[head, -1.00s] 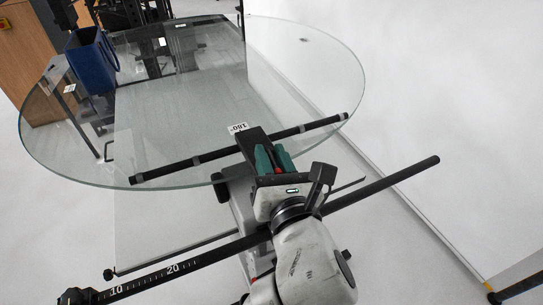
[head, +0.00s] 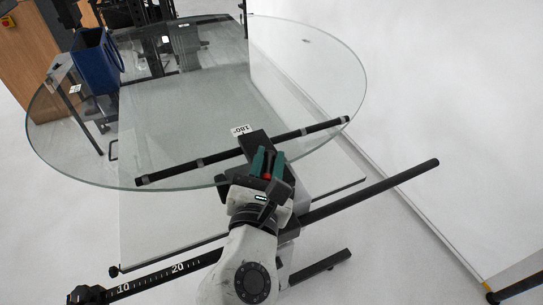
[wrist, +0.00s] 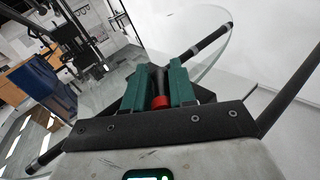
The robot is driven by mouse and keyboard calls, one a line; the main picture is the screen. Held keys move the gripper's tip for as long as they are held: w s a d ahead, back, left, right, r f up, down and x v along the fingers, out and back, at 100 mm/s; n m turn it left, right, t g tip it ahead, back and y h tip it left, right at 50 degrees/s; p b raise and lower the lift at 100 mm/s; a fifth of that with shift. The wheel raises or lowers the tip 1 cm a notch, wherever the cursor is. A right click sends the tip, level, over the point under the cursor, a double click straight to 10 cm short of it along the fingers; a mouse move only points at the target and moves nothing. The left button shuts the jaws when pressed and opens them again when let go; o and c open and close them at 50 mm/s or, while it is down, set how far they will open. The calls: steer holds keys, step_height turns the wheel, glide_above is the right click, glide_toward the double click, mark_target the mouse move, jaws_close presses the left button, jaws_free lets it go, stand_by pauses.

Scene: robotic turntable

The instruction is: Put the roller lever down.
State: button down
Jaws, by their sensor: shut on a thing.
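The roller lever, a small dark piece with a red end (wrist: 160,102), is held between the two green fingers of my gripper (wrist: 163,80) in the wrist view. In the head view its red part (head: 267,176) shows between the fingers; the rest is mostly hidden. My gripper (head: 268,160) is shut on it, at the near edge of the round glass turntable (head: 200,110). I cannot tell whether the lever touches anything below.
A black bar (head: 225,155) runs along the near side of the glass, with a 180° label (head: 240,130) beside it. A black rail with a number scale (head: 160,281) crosses in front. A blue bin (head: 97,62) stands at the far left. The middle of the glass is clear.

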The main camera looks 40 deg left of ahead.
steer(key=m+t+h+p, duration=0.1)
steer(key=m+h+p, duration=0.1)
steer(key=h, duration=0.1)
steer(key=a+m+t+h+p, duration=0.1)
steer(key=h, duration=0.1)
steer(key=shift+s+r+m+t, duration=0.3)
steer(key=m+h, duration=0.1)
steer(key=m+h+p, duration=0.1)
steer(key=h, duration=0.2)
steer(key=shift+a+f+m+t, duration=0.1)
steer(key=shift+a+m+t, duration=0.2)
steer(key=shift+m, duration=0.1)
steer(key=m+h, duration=0.2)
steer(key=h, duration=0.1)
steer(key=m+h, duration=0.1)
steer(key=h, duration=0.1)
steer(key=shift+a+f, duration=0.2)
steer(key=shift+a, duration=0.1)
steer(key=shift+w+a+m+g+h+b, duration=0.1)
steer(key=shift+m+g+h+b, duration=0.2)
steer(key=shift+m+h, duration=0.35)
steer(key=shift+m+g+h+b, duration=0.15)
steer(key=shift+m+g+h, duration=0.25)
steer(key=shift+h, duration=0.95)
steer(key=c, duration=1.1)
jaws_free()
steer(key=shift+w, duration=0.1)
